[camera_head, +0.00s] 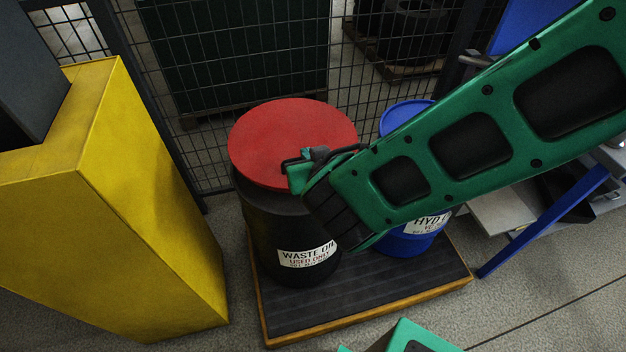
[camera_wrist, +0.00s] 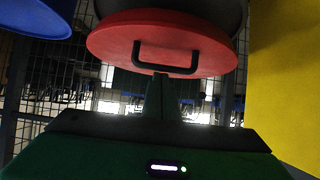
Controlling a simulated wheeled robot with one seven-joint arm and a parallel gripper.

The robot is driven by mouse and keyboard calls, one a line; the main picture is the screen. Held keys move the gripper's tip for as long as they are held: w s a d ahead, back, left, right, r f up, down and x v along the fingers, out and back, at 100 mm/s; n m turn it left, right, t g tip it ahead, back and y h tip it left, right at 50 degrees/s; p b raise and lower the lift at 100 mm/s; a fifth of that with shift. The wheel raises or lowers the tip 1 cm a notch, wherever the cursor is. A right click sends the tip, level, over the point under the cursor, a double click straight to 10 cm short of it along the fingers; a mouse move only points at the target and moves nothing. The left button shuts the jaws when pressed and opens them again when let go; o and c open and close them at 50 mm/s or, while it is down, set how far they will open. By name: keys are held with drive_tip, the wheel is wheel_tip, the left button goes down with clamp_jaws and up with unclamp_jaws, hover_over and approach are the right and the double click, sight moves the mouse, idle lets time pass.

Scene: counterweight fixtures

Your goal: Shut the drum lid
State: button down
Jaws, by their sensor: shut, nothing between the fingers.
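The black drum (camera_head: 290,235) stands upright on a low pallet and bears a white "WASTE OIL" label. Its round red lid (camera_head: 285,130) lies over the drum top; whether it is fully seated I cannot tell. In the wrist view the red lid (camera_wrist: 205,38) shows a black U-shaped handle (camera_wrist: 165,69). My gripper (camera_head: 300,168) is at the lid's front edge, partly covering it. In the wrist view my fingers (camera_wrist: 162,80) are shut and empty, with their tips close to the handle; contact is unclear.
A blue drum (camera_head: 412,242) stands to the right, partly behind my arm. Both drums share a dark pallet (camera_head: 350,308) with a yellow edge. A yellow cabinet (camera_head: 150,200) stands at left. Wire mesh fencing (camera_head: 225,80) is behind. A blue-framed stand (camera_head: 545,222) is at right.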

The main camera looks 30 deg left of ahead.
drive_tip(key=s+d+f, duration=0.1)
drive_tip(key=s+d, duration=0.5)
drive_tip(key=d, duration=0.1)
drive_tip(key=shift+f, duration=0.2)
drive_tip(key=w+d+r+m+t+h, duration=0.15)
drive_tip(key=w+d+m+h, duration=0.3)
drive_tip(key=w+d, duration=0.75)
drive_tip(key=w+d+r+m+h, duration=0.25)
drive_tip(key=w+d+h, duration=0.25)
drive_tip(key=w+d, duration=0.75)
drive_tip(key=s+d+r+m+g+h, duration=0.1)
drive_tip(key=s+d+m+g+h, duration=0.15)
drive_tip(key=d, duration=0.85)
drive_tip(key=s+d+m+g+h, duration=0.1)
drive_tip(key=s+d+m, duration=0.15)
drive_tip(key=d, duration=0.95)
drive_tip(key=s+d+r+m+g, duration=0.2)
drive_tip(key=s+d+g, duration=0.1)
drive_tip(key=s+d, duration=0.5)
drive_tip(key=s+d+r+m+g+y, duration=0.1)
drive_tip(key=s+d+y, duration=0.1)
drive_tip(key=s, duration=0.5)
drive_tip(key=s+d+r+m+g+y, duration=0.1)
drive_tip(key=s+d+r+y, duration=0.1)
drive_tip(key=s+d, duration=0.2)
drive_tip(key=s, duration=0.3)
drive_tip(key=shift+d+g, duration=0.15)
drive_tip(key=shift+g, duration=0.25)
